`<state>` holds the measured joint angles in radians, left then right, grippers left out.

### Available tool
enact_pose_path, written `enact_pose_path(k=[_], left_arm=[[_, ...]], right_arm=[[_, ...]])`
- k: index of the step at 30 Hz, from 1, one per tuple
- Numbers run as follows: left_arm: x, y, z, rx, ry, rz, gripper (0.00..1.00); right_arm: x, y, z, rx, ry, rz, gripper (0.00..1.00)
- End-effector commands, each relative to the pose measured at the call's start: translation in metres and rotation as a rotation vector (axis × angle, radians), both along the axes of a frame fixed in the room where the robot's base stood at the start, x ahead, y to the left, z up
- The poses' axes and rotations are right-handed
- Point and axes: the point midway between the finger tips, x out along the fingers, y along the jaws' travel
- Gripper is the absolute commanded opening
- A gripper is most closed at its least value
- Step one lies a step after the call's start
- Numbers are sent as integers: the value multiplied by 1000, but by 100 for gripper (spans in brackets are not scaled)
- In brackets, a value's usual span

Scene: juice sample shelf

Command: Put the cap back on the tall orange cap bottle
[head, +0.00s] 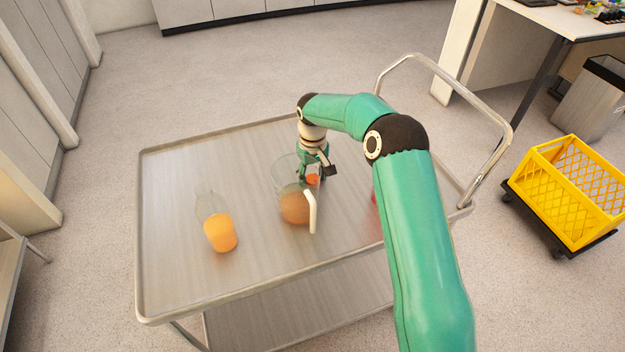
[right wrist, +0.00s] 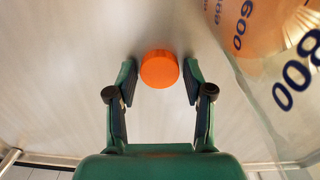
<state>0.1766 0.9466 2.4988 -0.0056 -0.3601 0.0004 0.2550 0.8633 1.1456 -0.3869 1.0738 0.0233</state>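The tall bottle (head: 219,230) stands upright on the cart at the left in the head view. It is clear, part filled with orange juice, and its neck is bare. The orange cap (right wrist: 159,69) lies on the cart top between the fingertips of my right gripper (right wrist: 160,82), with a gap on each side. The cap (head: 313,179) also shows in the head view beside the jug, partly covered by my right gripper (head: 314,172). My right gripper is open and points down. My left gripper is in neither view.
A clear measuring jug (head: 294,206) with orange juice and a pale handle stands close beside my right gripper. A red thing (head: 375,197) is mostly hidden behind my right arm. The metal cart (head: 185,283) has a raised rim. A yellow crate (head: 572,195) is on the right.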

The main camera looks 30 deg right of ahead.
Motion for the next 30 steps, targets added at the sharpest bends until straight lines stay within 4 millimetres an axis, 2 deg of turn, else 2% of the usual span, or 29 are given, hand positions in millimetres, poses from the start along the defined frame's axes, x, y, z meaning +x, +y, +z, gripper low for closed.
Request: enact_pose_path(k=[1,3,14,19,26,30], left_arm=[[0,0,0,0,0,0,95],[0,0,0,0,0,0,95],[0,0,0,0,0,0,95],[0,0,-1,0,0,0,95],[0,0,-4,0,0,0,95],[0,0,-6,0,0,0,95]], right_arm=[[0,0,0,0,0,0,38],[0,0,0,0,0,0,31],[0,-1,1,0,0,-1,31],[0,-1,7,0,-2,-1,31],[0,-1,32,-1,-4,-1,31],[0,-1,58,-1,-5,-2,31]])
